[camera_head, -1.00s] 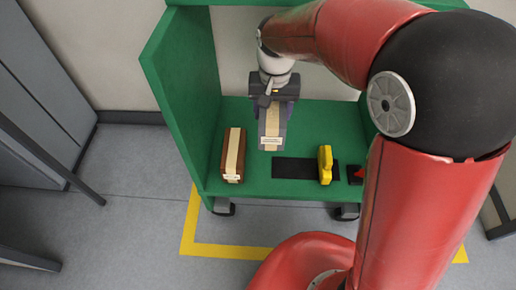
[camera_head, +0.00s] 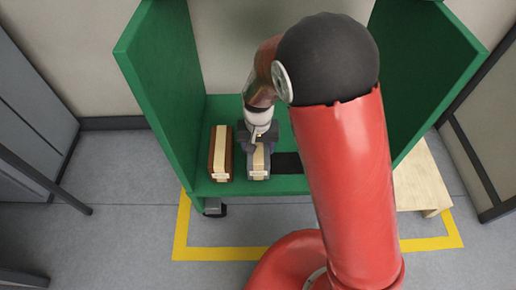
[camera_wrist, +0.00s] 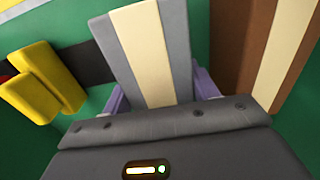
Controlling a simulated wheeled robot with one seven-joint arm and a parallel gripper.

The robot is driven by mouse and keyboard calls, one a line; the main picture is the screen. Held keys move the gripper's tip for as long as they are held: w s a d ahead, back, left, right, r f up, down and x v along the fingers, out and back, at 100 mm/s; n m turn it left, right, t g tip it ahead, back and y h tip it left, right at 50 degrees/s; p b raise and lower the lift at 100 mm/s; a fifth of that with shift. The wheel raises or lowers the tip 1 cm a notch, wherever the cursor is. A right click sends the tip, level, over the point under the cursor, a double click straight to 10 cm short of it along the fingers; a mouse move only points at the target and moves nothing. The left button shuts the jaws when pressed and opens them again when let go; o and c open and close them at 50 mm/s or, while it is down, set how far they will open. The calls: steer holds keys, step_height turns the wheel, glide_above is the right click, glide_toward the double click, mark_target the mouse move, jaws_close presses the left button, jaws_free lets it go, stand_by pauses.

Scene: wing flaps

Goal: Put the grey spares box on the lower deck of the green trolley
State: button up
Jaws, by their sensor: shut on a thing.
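The grey spares box (camera_head: 258,165), with a cream band along its top, is at the lower deck of the green trolley (camera_head: 235,188). My gripper (camera_head: 259,147) is shut on its sides from above. In the wrist view the grey box (camera_wrist: 180,60) sits between my purple finger pads. I cannot tell whether its underside touches the deck. A brown box with a cream band (camera_head: 213,155) stands close on its left, with a narrow gap. My arm hides the right part of the deck.
A black mat (camera_head: 287,163) lies just right of the grey box. A yellow object (camera_wrist: 45,85) stands by it in the wrist view. The trolley's left panel (camera_head: 160,80) and right panel (camera_head: 425,70) rise beside the deck. A pale wooden piece (camera_head: 420,180) is at right.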

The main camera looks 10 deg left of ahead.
steer(key=shift+f, duration=0.4)
steer(key=shift+f, duration=0.2)
steer(key=o, duration=1.2)
step_height(320, 180, up, 12)
steer(key=shift+r+p, duration=0.2)
steer(key=shift+p, duration=0.7)
